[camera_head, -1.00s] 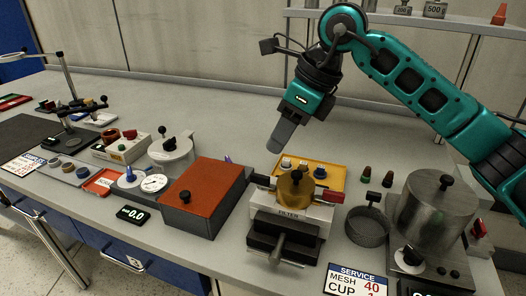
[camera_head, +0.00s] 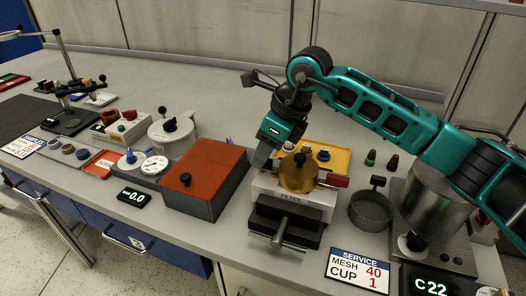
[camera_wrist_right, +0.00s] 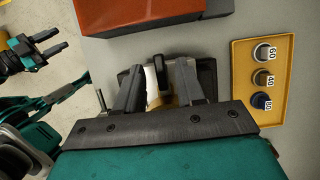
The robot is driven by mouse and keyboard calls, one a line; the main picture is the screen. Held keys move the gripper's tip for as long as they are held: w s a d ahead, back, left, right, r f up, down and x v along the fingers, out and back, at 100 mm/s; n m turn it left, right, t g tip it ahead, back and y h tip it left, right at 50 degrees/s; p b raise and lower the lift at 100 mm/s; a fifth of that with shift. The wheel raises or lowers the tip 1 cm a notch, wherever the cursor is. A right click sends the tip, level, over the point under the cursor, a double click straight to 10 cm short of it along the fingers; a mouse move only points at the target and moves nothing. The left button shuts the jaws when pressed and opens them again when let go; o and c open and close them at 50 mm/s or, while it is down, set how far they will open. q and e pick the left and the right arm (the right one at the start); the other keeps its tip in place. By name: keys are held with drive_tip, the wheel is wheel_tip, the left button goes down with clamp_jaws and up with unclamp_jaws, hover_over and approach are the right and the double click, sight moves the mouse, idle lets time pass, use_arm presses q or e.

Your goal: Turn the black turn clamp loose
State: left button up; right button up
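The filter unit (camera_head: 290,214) is a pale block with a brass lid (camera_head: 298,174), a red clamp (camera_head: 336,181) on its right and a black front part. In the right wrist view, the black turn clamp (camera_wrist_right: 160,76) shows between the two spread fingers of my right gripper (camera_wrist_right: 160,84). Gaps show on both sides of the clamp. My left gripper (camera_wrist_right: 59,41) shows at the left of the wrist view, fingers apart and empty, away from the unit.
An orange-topped box (camera_head: 205,170) stands close to the left of the unit. A yellow tray (camera_head: 330,156) with several knobs lies behind it. A mesh cup (camera_head: 371,212) and a metal pot (camera_head: 432,205) stand to the right. The bench behind is mostly clear.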

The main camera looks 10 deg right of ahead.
drive_tip(key=shift+w+a+f, duration=0.1)
drive_tip(key=shift+a+f, duration=0.1)
drive_tip(key=shift+f, duration=0.3)
clamp_jaws()
